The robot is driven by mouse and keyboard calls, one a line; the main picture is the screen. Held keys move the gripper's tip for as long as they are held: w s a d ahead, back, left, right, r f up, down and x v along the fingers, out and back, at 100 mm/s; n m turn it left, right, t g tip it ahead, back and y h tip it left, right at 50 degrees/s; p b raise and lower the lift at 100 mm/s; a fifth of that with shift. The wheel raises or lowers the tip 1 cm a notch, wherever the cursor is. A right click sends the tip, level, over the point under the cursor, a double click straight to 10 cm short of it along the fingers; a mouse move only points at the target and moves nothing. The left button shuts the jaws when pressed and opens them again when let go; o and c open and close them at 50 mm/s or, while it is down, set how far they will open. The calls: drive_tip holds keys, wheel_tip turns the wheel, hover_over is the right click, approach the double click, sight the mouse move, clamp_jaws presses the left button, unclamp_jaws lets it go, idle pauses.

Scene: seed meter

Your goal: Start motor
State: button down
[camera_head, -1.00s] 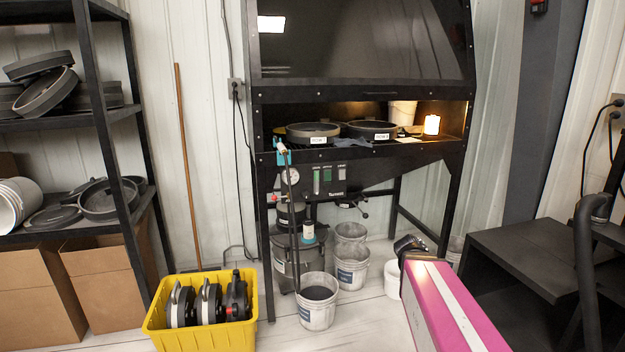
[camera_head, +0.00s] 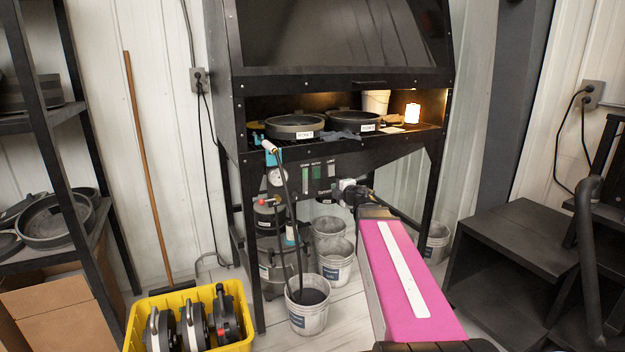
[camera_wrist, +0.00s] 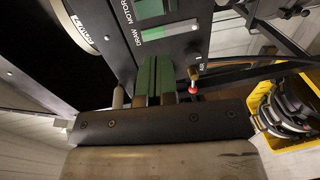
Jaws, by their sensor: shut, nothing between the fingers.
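The dark control panel (camera_head: 318,178) is on the front of the black cabinet, below its worktop. It carries green strips and small white labels. In the wrist view the panel (camera_wrist: 185,50) fills the upper middle, with a label (camera_wrist: 127,25) reading "DRAW MOTOR" beside green parts (camera_wrist: 150,8). My gripper (camera_wrist: 156,60) has green fingers, shut together and empty, close to the panel's lower edge. Whether they touch it I cannot tell. In the head view my gripper (camera_head: 350,188) is just right of the panel, at the end of my pink arm.
A round gauge (camera_head: 277,177) is left of the panel. A red-tipped lever (camera_wrist: 193,86) is right of my fingers in the wrist view. A yellow crate (camera_head: 135,328) and buckets (camera_head: 308,318) stand on the floor.

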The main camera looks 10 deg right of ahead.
idle(0.3)
drive_tip(key=x, duration=1.4)
drive_tip(key=shift+w, duration=0.1)
drive_tip(key=shift+w, duration=0.15)
drive_tip(key=shift+f, duration=0.1)
drive_tip(key=shift+s, duration=0.45)
approach(317, 178)
drive_tip(key=s+d+f, duration=0.2)
drive_tip(key=s, duration=0.3)
drive_tip(key=shift+s+f, duration=0.25)
drive_tip(key=shift+s, duration=0.1)
